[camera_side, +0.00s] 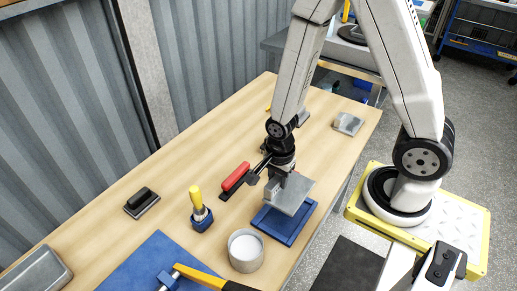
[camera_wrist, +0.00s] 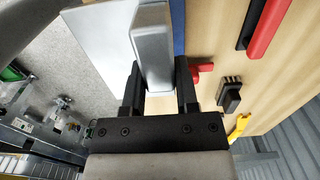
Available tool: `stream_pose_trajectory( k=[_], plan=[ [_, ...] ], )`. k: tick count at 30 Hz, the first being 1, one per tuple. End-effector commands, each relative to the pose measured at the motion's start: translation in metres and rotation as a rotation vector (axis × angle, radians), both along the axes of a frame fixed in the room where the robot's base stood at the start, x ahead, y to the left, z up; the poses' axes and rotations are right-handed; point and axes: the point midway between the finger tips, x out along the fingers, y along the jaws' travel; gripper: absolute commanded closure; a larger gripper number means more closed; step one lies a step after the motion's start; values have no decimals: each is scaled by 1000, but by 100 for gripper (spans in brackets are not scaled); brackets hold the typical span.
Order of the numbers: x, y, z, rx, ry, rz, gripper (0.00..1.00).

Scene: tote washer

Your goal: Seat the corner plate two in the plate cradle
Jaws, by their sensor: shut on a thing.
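My gripper (camera_side: 274,182) is shut on the upright grey block of a flat metal plate, which I take to be corner plate two (camera_side: 295,196). In the wrist view the gripper (camera_wrist: 158,88) has its two black fingers on either side of this block, with the pale plate (camera_wrist: 103,35) spreading to the left. The blue plate cradle (camera_side: 278,229) lies on the bench under the plate, partly covered by it. The plate looks slightly above the cradle and turned relative to it; I cannot tell whether they touch. A blue strip of the cradle (camera_wrist: 179,25) shows in the wrist view.
A white round tub (camera_side: 245,251), a yellow-handled tool in a blue holder (camera_side: 200,214), and a red-handled tool (camera_side: 234,178) stand near the cradle. A blue mat (camera_side: 140,265) with a yellow-handled tool lies in front. Another metal plate (camera_side: 348,123) lies at the far right.

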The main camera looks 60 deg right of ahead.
Motion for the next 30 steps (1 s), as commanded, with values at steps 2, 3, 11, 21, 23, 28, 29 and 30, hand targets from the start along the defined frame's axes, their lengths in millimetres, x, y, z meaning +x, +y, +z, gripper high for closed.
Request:
stream_pose_trajectory(
  k=[2, 3, 11, 21, 23, 28, 29, 30],
  plan=[
    [0, 0, -3, 0, 2, 0, 100],
    [0, 0, -4, 0, 2, 0, 100],
    [0, 0, -19, 0, 1, 0, 100],
    [0, 0, -39, 0, 1, 0, 100],
    [0, 0, -43, 0, 2, 0, 100],
    [0, 0, -53, 0, 1, 0, 100],
    [0, 0, -55, 0, 1, 0, 100],
    [0, 0, -57, 0, 2, 0, 100]
  ],
)
